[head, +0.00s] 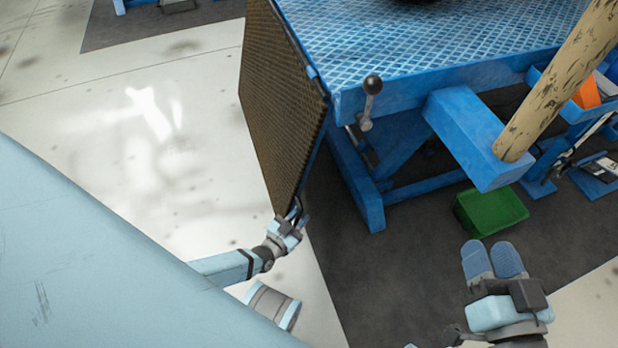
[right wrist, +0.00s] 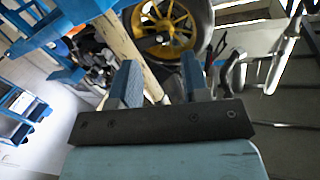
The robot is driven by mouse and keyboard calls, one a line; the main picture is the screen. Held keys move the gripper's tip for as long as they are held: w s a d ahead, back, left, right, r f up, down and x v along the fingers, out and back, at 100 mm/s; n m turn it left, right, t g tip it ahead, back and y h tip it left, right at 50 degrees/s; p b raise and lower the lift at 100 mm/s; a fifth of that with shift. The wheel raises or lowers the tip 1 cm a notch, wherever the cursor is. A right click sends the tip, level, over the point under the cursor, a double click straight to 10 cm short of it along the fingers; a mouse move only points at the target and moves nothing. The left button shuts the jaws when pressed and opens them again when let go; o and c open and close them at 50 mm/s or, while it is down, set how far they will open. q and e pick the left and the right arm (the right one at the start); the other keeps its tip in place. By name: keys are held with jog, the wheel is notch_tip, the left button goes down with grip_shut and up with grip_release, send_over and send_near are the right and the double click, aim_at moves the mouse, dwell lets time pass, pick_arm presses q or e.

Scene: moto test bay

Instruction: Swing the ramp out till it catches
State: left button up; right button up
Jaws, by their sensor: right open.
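The ramp (head: 283,110) is a brown, mesh-textured panel with a blue edge. It hangs steeply down from the left edge of the blue lift table (head: 430,50) in the head view. My left gripper (head: 297,212) is at the ramp's lower near corner, its dark fingers at the edge. Whether they are closed on it cannot be made out. My right gripper (head: 492,258) is open and empty, low at the right, apart from the ramp. Its two blue pads stand apart in the right wrist view (right wrist: 160,85). A catch for the ramp cannot be made out.
A black-knobbed lever (head: 370,98) stands at the table's near corner. A worn cream post (head: 560,80) rises at the right. A green bin (head: 490,211) sits on the dark mat. The pale floor (head: 150,120) left of the ramp is clear. The right wrist view shows a yellow-spoked wheel (right wrist: 165,30).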

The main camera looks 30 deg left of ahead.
pick_arm(q)
jog(key=shift+w, duration=0.45)
pick_arm(e)
jog(key=shift+w, duration=0.35)
pick_arm(q)
grip_shut()
jog(key=shift+r, duration=0.1)
